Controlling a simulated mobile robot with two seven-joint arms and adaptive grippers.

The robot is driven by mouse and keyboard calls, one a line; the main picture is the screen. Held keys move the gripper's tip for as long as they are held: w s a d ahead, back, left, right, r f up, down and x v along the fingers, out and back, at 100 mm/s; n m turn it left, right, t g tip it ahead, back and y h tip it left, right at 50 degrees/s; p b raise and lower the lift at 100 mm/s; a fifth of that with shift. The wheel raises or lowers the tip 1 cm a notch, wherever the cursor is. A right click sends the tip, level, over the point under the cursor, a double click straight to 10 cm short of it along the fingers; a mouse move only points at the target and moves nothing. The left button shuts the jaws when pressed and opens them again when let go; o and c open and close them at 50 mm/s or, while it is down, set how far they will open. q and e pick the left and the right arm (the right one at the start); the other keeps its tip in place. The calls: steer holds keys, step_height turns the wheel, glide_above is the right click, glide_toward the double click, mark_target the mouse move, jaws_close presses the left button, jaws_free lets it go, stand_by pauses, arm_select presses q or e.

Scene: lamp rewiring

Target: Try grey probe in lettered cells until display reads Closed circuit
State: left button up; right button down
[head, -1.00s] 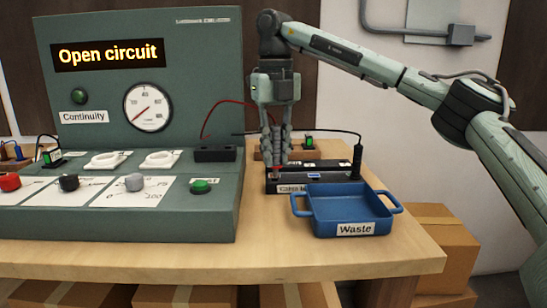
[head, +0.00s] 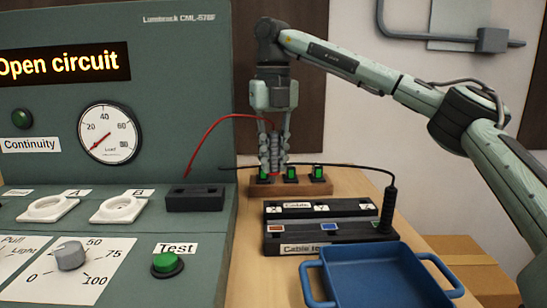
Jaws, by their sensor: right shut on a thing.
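The display (head: 62,66) on the grey-green panel reads "Open circuit". My right gripper (head: 272,166) is shut on a red probe (head: 273,174), mostly hidden between the fingers, at the left part of a wooden block with green pieces. Whether the probe touches the block I cannot tell. A red lead (head: 213,125) runs from it to a black box on the panel. A dark grey probe (head: 388,208) stands upright at the right end of the cable tester (head: 330,232), with a black lead. A strip behind carries the letters X and Y. My left gripper is not in view.
The wooden block (head: 318,188) holds several green pieces. A blue tray (head: 375,275) stands in front of the tester. On the panel are a green Test button (head: 167,262), a grey knob (head: 70,254) and white rings marked A and B. Bare table lies left of the tester.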

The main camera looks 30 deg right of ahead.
mark_target(274, 171)
steer(key=shift+s+f, duration=0.1)
steer(key=shift+f, duration=2.25)
steer(key=shift+f+b, duration=0.45)
steer(key=shift+f, duration=0.25)
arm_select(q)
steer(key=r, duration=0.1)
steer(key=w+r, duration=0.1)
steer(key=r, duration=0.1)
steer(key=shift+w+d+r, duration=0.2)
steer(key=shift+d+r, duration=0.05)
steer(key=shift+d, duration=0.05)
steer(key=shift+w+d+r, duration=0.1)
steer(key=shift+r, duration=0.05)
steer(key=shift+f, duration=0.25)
arm_select(e)
steer(key=shift+f, duration=0.55)
steer(key=c, duration=1.3)
jaws_free()
steer(key=shift+c, duration=0.2)
